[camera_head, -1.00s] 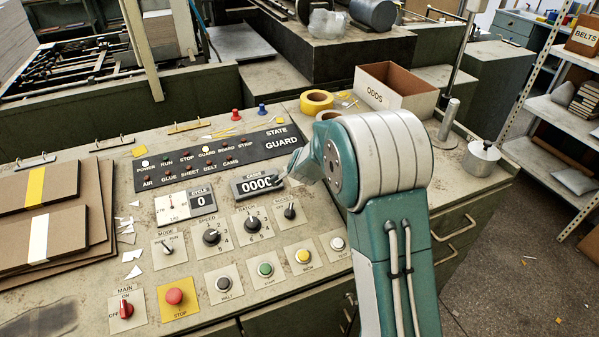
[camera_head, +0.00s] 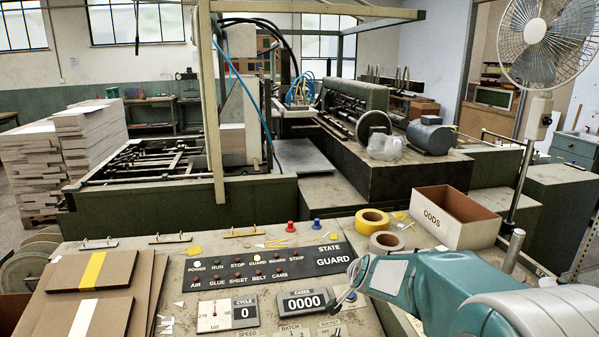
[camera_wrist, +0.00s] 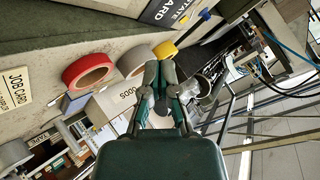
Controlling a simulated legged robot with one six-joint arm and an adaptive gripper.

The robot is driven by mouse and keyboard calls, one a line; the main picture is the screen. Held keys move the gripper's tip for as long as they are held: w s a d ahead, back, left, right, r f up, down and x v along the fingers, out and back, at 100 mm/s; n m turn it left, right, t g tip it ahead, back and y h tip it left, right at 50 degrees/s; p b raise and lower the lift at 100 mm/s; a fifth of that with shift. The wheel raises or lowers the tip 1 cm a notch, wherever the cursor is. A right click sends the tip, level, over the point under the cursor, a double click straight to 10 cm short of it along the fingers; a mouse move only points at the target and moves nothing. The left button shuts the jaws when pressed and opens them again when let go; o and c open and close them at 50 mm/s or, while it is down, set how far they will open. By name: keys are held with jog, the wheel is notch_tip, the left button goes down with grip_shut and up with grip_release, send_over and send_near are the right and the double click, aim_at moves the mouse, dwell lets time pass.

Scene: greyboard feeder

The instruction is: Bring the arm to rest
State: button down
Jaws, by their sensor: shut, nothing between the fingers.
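The view there is tilted, and the ODDS box (camera_wrist: 122,97) lies beyond the fingers. Much of my arm is out of the head view.
The console (camera_head: 120,254) bears brown boards (camera_head: 90,288) at left. A yellow tape roll (camera_head: 371,221), a grey roll (camera_head: 385,243) and the open ODDS box (camera_head: 452,217) stand at right. A post with a fan (camera_head: 548,45) rises behind. The feeder machine (camera_head: 240,206) fills the middle.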

jog(key=s+r+n+g+y, duration=0.1)
jog(key=s+r+n, duration=0.15)
jog(key=s, duration=0.55)
jog(key=s+r+n+g, duration=0.15)
jog(key=s+r, duration=0.25)
jog(key=s, duration=0.5)
jog(key=s+d+f+n+g+h, duration=0.1)
jog(key=s+n, duration=0.3)
jog(key=s, duration=1.3)
jog(key=shift+s+d+g, duration=0.25)
jog(key=shift+d+g, duration=0.4)
jog(key=shift+g, duration=0.1)
jog(key=shift+f, duration=0.1)
